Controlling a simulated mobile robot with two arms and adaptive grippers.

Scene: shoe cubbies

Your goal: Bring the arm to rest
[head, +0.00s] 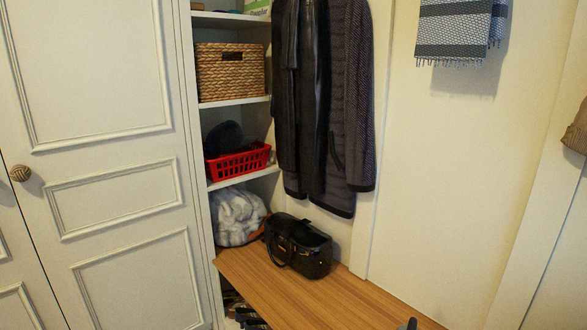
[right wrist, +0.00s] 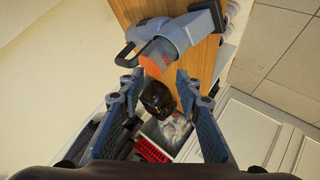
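My right gripper (right wrist: 157,78) shows in the right wrist view with its two fingers spread apart and nothing between them. Beyond the fingertips, a grey-blue handheld device with an orange-tinted clear end (right wrist: 172,40), which looks like a small vacuum, is over the wooden bench. I cannot tell whether the right fingertips touch it. A small grey part (head: 410,324) shows at the bottom edge of the head view; I cannot tell what it belongs to. My left gripper is in neither view.
A black handbag (head: 298,246) sits on the wooden bench (head: 320,301). Shelves beside it hold a wicker basket (head: 230,80), a red basket (head: 238,162) and a filled plastic bag (head: 238,217). Dark coats (head: 325,100) hang above the bench. A white cabinet door (head: 100,205) stands left.

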